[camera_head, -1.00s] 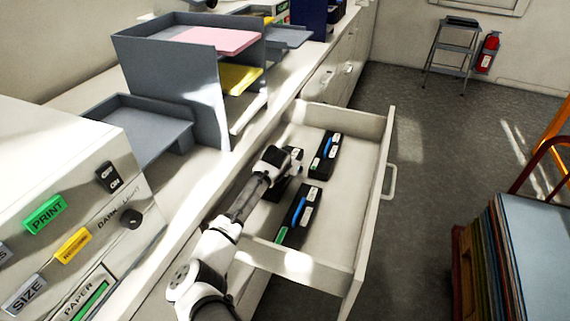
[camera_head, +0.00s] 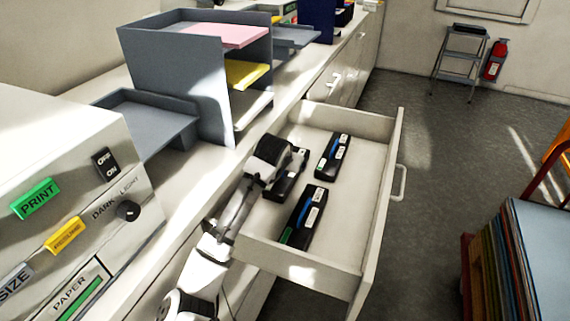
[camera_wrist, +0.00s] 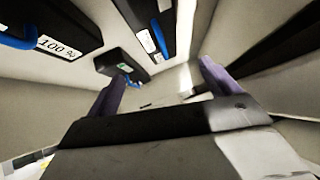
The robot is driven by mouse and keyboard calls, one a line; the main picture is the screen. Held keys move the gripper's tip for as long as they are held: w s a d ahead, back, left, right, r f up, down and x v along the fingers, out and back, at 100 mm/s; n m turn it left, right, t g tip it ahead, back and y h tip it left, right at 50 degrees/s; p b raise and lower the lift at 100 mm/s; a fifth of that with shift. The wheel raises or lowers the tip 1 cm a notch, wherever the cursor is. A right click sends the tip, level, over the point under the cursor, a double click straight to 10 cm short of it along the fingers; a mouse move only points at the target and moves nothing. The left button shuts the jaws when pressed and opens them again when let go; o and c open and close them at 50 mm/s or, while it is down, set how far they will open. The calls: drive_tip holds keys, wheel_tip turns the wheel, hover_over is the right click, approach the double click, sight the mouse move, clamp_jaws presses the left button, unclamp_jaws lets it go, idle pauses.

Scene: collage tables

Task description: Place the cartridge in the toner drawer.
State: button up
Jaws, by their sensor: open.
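The toner drawer (camera_head: 347,225) is pulled open, pale and shallow. Black cartridges with white labels and coloured marks lie in it: a near one (camera_head: 304,217), a far right one (camera_head: 333,154) and one beside my gripper (camera_head: 287,188). My gripper (camera_head: 285,160) is over the drawer's left part, partly covering that third cartridge. In the wrist view, the purple fingers of my gripper (camera_wrist: 163,88) are apart with no cartridge between them. Cartridges show beyond them at upper left (camera_wrist: 50,28), centre left (camera_wrist: 118,65) and top centre (camera_wrist: 150,32).
Grey paper trays (camera_head: 185,75) stand on the counter left of the drawer. A copier-like machine (camera_head: 80,190) with labelled buttons is at the left. A stack of coloured boards (camera_head: 520,255) stands at the lower right. The floor right of the drawer is open.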

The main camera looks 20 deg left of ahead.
drive_tip(key=shift+s+r, duration=0.25)
